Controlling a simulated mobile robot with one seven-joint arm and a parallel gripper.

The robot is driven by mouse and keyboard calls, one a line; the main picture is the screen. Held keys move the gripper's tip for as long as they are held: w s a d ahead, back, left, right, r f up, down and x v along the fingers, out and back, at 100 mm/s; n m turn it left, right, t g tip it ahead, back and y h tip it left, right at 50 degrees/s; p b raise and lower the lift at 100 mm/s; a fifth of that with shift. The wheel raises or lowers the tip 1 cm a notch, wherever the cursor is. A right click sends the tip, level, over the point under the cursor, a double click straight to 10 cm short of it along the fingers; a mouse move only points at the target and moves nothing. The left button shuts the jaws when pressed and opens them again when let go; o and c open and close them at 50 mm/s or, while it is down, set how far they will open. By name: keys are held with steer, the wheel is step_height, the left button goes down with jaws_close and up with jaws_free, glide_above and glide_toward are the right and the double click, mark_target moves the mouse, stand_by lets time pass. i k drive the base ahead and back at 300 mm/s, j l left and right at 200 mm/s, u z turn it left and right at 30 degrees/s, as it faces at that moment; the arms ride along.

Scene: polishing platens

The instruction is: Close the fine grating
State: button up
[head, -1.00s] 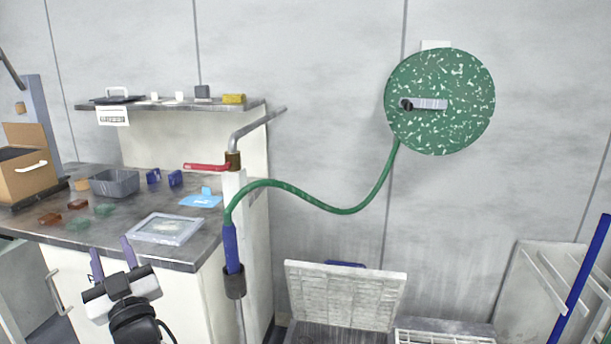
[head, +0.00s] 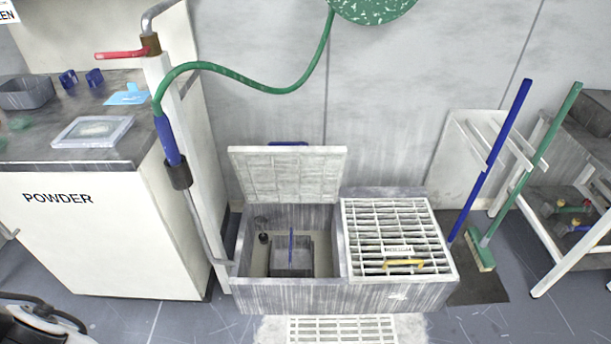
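A two-bay grey floor trough (head: 300,296) stands against the wall. A pale panel with a fine grid (head: 288,176), which looks like the fine grating, stands raised nearly upright at the back of the left bay. The left bay is open below it, with a grey box-like insert (head: 290,262) and a blue upright strip inside. The right bay is covered by a flat white coarse grating (head: 392,232) with a label and a yellow handle (head: 403,263). My gripper's fingers are not in view; only a white and black part of my arm shows at the bottom left.
A white POWDER cabinet (head: 105,235) and a post with a green hose (head: 255,82) stand left of the trough. A blue pole (head: 495,155), a green broom (head: 485,260) and a rack stand to the right. A floor grate (head: 343,330) lies in front.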

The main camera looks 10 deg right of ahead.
mark_target(276, 173)
steer(key=z, duration=0.4)
steer(key=i+j+z, duration=0.45)
steer(key=i+j, duration=0.25)
steer(key=i, duration=0.15)
